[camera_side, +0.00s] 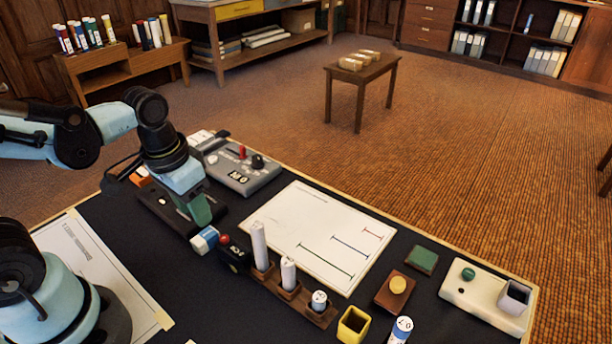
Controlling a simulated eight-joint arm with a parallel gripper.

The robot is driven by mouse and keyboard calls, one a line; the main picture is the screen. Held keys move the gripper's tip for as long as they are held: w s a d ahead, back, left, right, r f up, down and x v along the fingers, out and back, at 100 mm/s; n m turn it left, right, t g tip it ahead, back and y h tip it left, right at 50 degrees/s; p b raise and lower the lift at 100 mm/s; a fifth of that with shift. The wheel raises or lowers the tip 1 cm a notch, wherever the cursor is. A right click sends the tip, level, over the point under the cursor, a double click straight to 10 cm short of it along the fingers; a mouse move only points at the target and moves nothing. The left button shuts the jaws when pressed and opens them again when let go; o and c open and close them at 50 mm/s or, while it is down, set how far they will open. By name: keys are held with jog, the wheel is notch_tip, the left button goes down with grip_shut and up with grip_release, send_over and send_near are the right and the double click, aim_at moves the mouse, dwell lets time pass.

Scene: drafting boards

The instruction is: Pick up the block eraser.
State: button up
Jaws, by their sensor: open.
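A small white and blue block (205,240), which looks like the block eraser, lies on the dark board top (405,262) just left of the sheet of paper. My gripper (200,222) points down just above and behind it in the side view, with a green part at its lower end. The jaws are open, and nothing shows held between them. I cannot tell the exact gap between the gripper and the block. An orange and white piece (140,178) lies farther back, partly hidden by a cable; I cannot tell what it is.
A red-topped black item (232,254) stands close right of the block. Beyond it is a wooden rack (322,313) with white cylinders. A grey control box (240,170) sits behind, with a white sheet (318,236) to the right. A yellow cup (353,325) stands at the front.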

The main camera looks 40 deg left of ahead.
aim_at(204, 236)
jog(key=shift+w+f, duration=0.2)
jog(key=shift+f, duration=3.3)
grip_shut()
jog(key=shift+r, duration=0.2)
jog(key=shift+r, duration=0.75)
notch_tip(204, 236, up, 2)
jog(key=shift+s+d+r, duration=0.1)
jog(key=shift+r, duration=0.1)
jog(key=s+d+r, duration=0.5)
jog(key=d+r, duration=0.1)
jog(key=d, duration=0.3)
jog(key=shift+s+d+r, duration=0.35)
jog(key=shift+s+d, duration=0.05)
